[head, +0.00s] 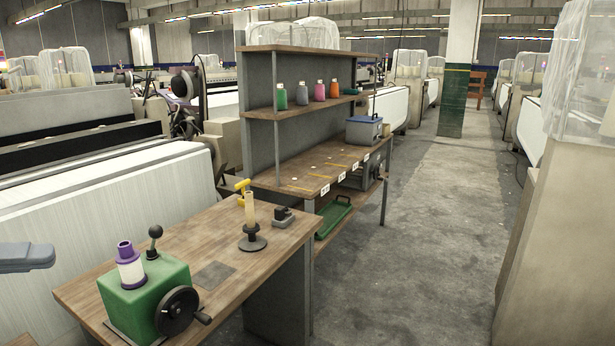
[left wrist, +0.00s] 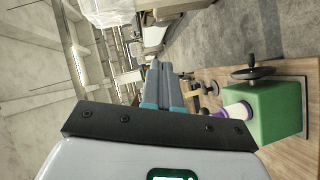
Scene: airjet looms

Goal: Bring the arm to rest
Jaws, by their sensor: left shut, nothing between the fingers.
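My left gripper (head: 28,257) shows at the left edge of the head view, in the air left of the wooden bench. In the left wrist view its two grey fingers (left wrist: 161,84) lie close together, shut, with nothing between them. A green box (head: 148,290) with a black handwheel, a lever and a purple-and-white spool on top stands on the near bench, right of the gripper. The green box also shows at the right of the left wrist view (left wrist: 275,112). My right gripper is not in view.
The wooden bench (head: 232,232) also holds a yellow spindle on a black base (head: 251,225) and a small dark block (head: 283,217). Behind it a shelf unit (head: 300,50) carries several coloured bottles. White-covered looms stand left. A clear grey aisle (head: 430,220) runs at right.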

